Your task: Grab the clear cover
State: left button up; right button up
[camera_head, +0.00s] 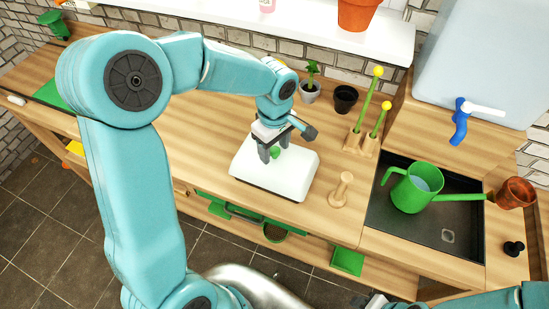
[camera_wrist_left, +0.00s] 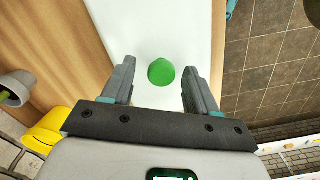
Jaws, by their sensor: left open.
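The cover (camera_head: 292,178) is a pale, whitish box-shaped lid on the wooden counter, with a dark edge along its base. It looks white rather than see-through. A round green knob (camera_wrist_left: 161,72) sits on top of it, and the pale cover top (camera_wrist_left: 165,25) fills the middle of the left wrist view. My left gripper (camera_head: 274,150) is over the cover, pointing down. Its two fingers are apart, one on each side of the knob, with visible gaps to it. My right gripper (camera_head: 376,301) barely shows at the bottom edge; its jaws cannot be made out.
A wooden peg (camera_head: 342,190) stands right of the cover. Behind are a small potted plant (camera_head: 310,90), a black pot (camera_head: 345,98) and a wooden holder (camera_head: 361,142) with yellow-topped sticks. A green watering can (camera_head: 415,188) sits in the dark sink. Counter left of the cover is clear.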

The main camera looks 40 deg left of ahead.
pick_arm(q)
jog(key=shift+f, duration=0.25)
jog(key=shift+s+d+r, duration=0.1)
jog(key=shift+s+d, duration=0.1)
jog(key=shift+w+a, duration=0.1)
jog(key=shift+w, duration=0.05)
grip_shut()
